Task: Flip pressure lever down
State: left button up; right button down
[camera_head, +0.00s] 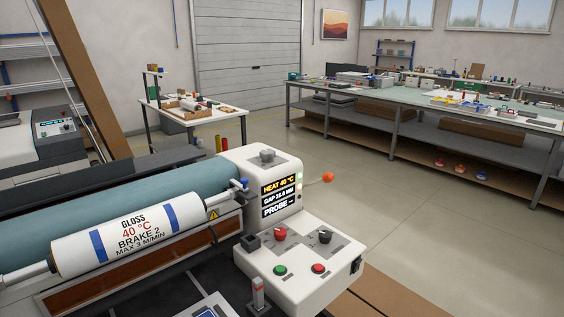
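A lever with an orange ball knob (327,177) sticks out from the right side of the white laminator end housing (262,170). Its thin rod points right and slightly up in the picture. I take this to be the pressure lever; no label on it is readable. The display (281,196) on the housing reads HEAT 40 °C, a GAP line in MM and PROBE with dashes. Neither of my grippers is in view.
A white control panel (300,250) with red and black knobs and green and red buttons juts forward below the display. A film roll (128,232) lies at left. Open floor (420,220) lies right of the lever. A long workbench (440,130) stands behind.

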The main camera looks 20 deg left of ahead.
aim_at(327, 177)
jog(key=i+l+u, duration=0.2)
jog(key=u, duration=0.2)
jog(key=i+l+u, duration=0.2)
jog(key=u, duration=0.25)
jog(key=i+l+u, duration=0.1)
jog(key=l+u, duration=0.7)
jog(key=i+l, duration=0.05)
